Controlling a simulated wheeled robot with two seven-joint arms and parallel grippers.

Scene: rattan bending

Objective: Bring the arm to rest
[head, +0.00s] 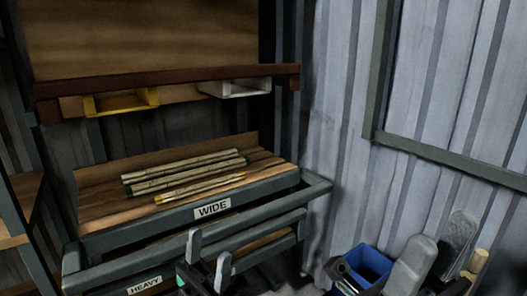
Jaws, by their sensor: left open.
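My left gripper (209,256) is at the bottom centre of the head view, in front of the lower shelf rails. Its two grey fingers stand apart with nothing between them. My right gripper (435,255) is at the bottom right, close to the camera. Its grey fingers overlap in the view, and I cannot tell whether it holds anything. Several pale rattan poles (186,169) lie side by side on the shelf marked WIDE (111,213), apart from both grippers.
A blue bin (371,262) stands at the lower right, next to my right gripper. A tan cylinder end (478,262) shows beside that gripper. A yellow bracket (121,102) and a white bracket (235,88) hang under the upper board. A HEAVY label (145,285) marks the lower rail.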

